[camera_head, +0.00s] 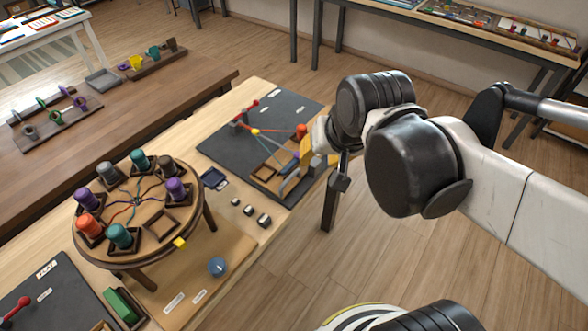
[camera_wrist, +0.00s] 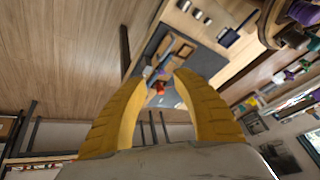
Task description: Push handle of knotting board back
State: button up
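The knotting board (camera_head: 225,152) is a dark grey panel on the light wooden table in the head view. A red lever (camera_head: 250,109) lies at its far left, and an orange-red knob (camera_head: 301,130) stands at its right, beside my gripper. Coloured cords run between them. My gripper (camera_head: 304,148) has yellow fingers and is over the board's right edge, partly hidden by my wrist. In the wrist view my gripper (camera_wrist: 164,82) is open, its fingertips apart. A red knob (camera_wrist: 161,87) shows in line with the gap; I cannot tell whether a finger touches it.
A round braiding stand (camera_head: 150,235) with several coloured bobbins is left of the board. Another dark board (camera_head: 60,284) with a red handle (camera_head: 22,303) is at lower left. Open floor lies right of the table.

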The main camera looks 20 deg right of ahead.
jog(key=w+f+m+g, duration=0.2)
jog(key=w+f+m, duration=0.25)
jog(key=w, duration=0.35)
jog(key=m+g+b, duration=0.1)
jog(key=m+g, duration=0.1)
jog(key=m, duration=0.2)
send_near(291, 177)
jog(key=shift+n+y, duration=0.25)
jog(key=shift+y, duration=0.15)
jog(key=f+b, duration=0.1)
jog(key=f, duration=0.2)
jog(key=w+f+b, duration=0.1)
jog(key=f+b, duration=0.1)
jog(key=f, duration=0.1)
jog(key=f+b, duration=0.1)
jog(key=f, duration=0.2)
jog(key=shift+w+a+f, duration=0.15)
jog(key=shift+w+a, duration=0.05)
jog(key=shift+w, duration=0.1)
grip_shut()
